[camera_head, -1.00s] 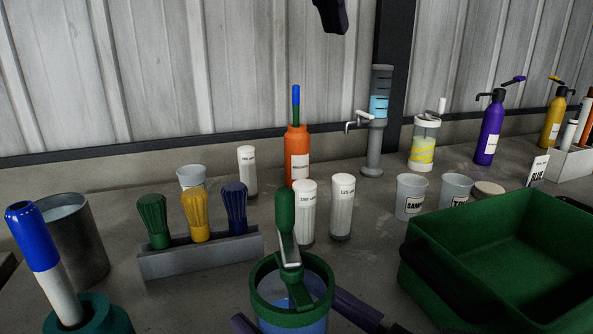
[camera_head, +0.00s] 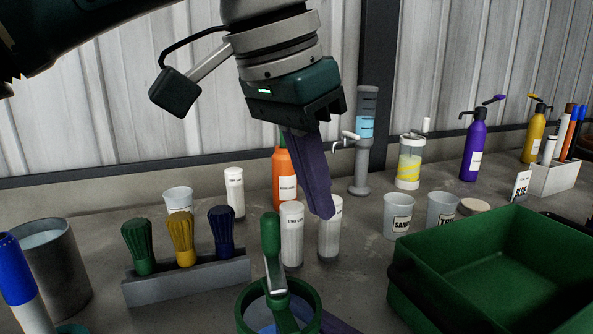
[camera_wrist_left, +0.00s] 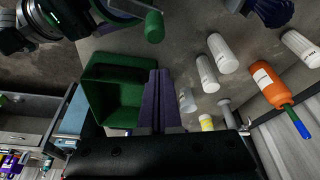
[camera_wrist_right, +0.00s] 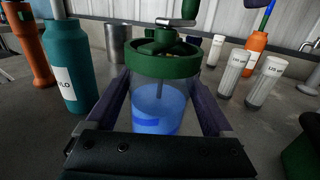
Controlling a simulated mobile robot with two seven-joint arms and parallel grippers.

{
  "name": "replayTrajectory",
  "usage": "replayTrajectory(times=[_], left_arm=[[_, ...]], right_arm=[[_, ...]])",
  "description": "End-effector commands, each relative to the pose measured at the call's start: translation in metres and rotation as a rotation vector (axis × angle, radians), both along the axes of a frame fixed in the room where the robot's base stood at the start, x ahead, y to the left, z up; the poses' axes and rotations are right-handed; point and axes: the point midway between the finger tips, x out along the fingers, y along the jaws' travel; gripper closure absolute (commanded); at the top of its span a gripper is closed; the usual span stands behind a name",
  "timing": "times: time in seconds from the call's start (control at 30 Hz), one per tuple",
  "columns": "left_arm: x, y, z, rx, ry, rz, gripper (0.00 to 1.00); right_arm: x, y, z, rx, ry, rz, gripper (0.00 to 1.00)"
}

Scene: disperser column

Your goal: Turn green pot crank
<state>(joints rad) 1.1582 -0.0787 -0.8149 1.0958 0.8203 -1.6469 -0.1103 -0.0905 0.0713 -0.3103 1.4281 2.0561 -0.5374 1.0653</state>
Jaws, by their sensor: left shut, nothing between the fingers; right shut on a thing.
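The pot has a green rimmed top (camera_head: 311,298) and clear walls with blue contents, best seen in the right wrist view (camera_wrist_right: 157,112). Its crank (camera_head: 277,284) is a metal arm with an upright green handle (camera_head: 270,235). The handle also shows in the left wrist view (camera_wrist_left: 154,27). My right gripper (camera_wrist_right: 160,88) is shut on the pot, one purple finger on each side. My left gripper (camera_head: 324,214) is shut and empty, fingers pointing down, above and to the right of the handle and apart from it.
A green bin (camera_head: 420,285) stands to the right. A grey brush holder (camera_head: 190,280) with green, yellow and blue brushes is on the left. White-capped containers (camera_head: 330,240) and an orange bottle (camera_head: 285,178) stand behind the pot. A metal cup (camera_head: 55,270) is at far left.

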Motion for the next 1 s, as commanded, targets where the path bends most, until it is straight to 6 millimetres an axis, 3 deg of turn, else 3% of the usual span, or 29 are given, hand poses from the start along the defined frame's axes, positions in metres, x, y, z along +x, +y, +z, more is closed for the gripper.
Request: replayTrajectory(times=[0.4, 1.0], left_arm=[[-0.019, 0.03, 0.003, -0.002, -0.004, 0.001, 1.0], [-0.021, 0.033, 0.003, -0.001, -0.003, 0.001, 1.0]], right_arm=[[0.0, 0.0, -0.001, -0.001, 0.001, -0.001, 0.94], [0.0, 0.0, -0.001, -0.001, 0.001, 0.0, 0.94]])
